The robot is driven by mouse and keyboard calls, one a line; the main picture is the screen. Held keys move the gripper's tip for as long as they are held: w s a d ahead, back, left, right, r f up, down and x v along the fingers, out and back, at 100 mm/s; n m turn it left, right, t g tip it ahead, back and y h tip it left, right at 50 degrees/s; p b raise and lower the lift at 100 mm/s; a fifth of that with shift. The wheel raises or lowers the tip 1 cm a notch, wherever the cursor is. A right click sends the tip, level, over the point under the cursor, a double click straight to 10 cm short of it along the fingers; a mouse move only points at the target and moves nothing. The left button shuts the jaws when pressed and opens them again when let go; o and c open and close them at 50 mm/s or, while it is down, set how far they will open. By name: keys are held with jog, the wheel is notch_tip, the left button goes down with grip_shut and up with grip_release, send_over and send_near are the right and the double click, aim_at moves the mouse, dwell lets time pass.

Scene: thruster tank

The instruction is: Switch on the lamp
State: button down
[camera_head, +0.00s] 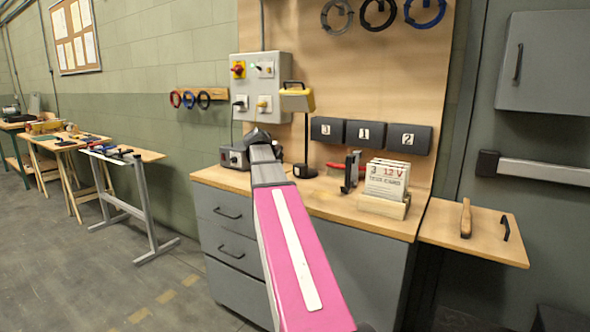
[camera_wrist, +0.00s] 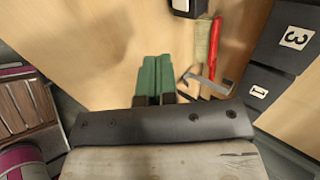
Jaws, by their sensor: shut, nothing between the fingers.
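The lamp (camera_head: 297,100) has a yellow head with a black handle on a thin dark stem. Its black base (camera_head: 305,171) stands on the wooden bench top. No glow shows on it, and I cannot make out a switch on it. In the head view my gripper (camera_head: 262,139) is over the bench's left part, left of the lamp stem; its fingertips are hard to see there. In the wrist view the green fingers (camera_wrist: 158,65) are together and empty above the bench top. A dark block (camera_wrist: 188,7) at that view's top edge may be the lamp base.
A grey control panel (camera_head: 262,88) with a red-yellow knob and switches hangs behind. A grey box (camera_head: 233,157) sits beside my gripper.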

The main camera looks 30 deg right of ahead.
aim_at(297, 172)
dwell(0.3)
jog(key=x, duration=1)
jog(key=shift+w, duration=0.1)
jog(key=shift+w+d+r, duration=0.1)
jog(key=shift+w+d, duration=0.2)
jog(key=shift+d, duration=0.25)
jog(key=shift+w+d+r, duration=0.1)
jog(key=shift+w+d, duration=0.2)
jog(key=shift+d, duration=0.2)
jog(key=shift+w+d+r, duration=0.1)
jog(key=shift+w+d, duration=0.2)
jog(key=shift+d, duration=0.35)
